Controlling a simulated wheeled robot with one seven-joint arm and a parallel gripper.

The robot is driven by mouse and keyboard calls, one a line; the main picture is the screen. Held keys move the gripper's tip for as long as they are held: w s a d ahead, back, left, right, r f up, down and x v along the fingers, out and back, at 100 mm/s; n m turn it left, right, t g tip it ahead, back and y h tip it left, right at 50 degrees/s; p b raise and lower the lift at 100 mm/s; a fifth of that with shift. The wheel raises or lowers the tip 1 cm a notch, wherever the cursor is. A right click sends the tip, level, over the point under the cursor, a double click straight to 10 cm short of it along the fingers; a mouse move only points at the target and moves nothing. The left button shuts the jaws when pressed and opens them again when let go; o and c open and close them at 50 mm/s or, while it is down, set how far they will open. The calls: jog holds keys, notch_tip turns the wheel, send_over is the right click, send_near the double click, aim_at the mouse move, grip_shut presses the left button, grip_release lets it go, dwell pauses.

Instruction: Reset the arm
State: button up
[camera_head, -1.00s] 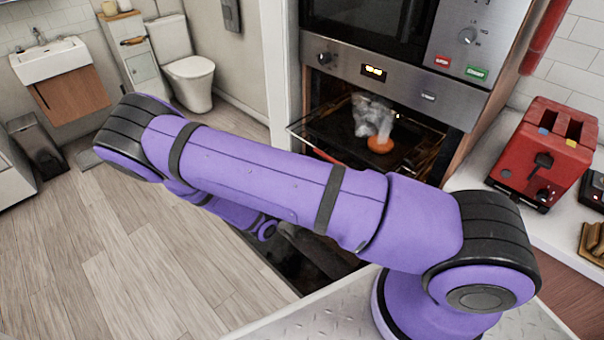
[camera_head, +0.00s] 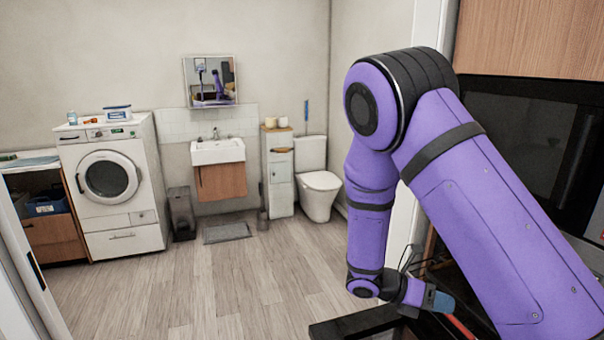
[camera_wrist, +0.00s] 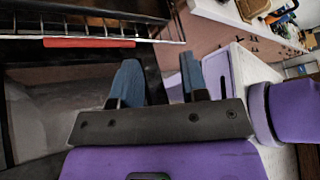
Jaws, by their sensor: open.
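My purple arm is raised and bent at the right of the head view, its elbow high and its forearm hanging down. My gripper (camera_head: 440,301) is low at the right there, partly hidden behind my upper arm. In the wrist view my gripper (camera_wrist: 160,72) shows two blue fingers spread apart with nothing between them. A wire rack with a red strip (camera_wrist: 90,43) lies beyond the fingers at the upper left. I cannot tell whether the gripper touches anything.
The oven unit (camera_head: 530,140) stands close at the right, largely hidden by my arm. A washing machine (camera_head: 108,185), a sink (camera_head: 218,152) and a toilet (camera_head: 318,190) stand along the back. The wooden floor (camera_head: 215,285) between is clear. A counter with small items shows in the wrist view (camera_wrist: 240,22).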

jog(key=s+r+m+t+y, duration=0.2)
jog(key=s+r+m+y, duration=0.2)
jog(key=s+r+m, duration=0.3)
jog(key=s+r+m+t+y, duration=0.3)
jog(key=s+r+m+y, duration=0.2)
jog(key=r, duration=0.8)
jog(key=s+r+m+t+y, duration=0.2)
jog(key=s+r+m+y, duration=0.3)
jog(key=s+r+m, duration=0.4)
jog(key=r+m, duration=0.1)
jog(key=m, duration=0.3)
jog(key=shift+t, duration=0.4)
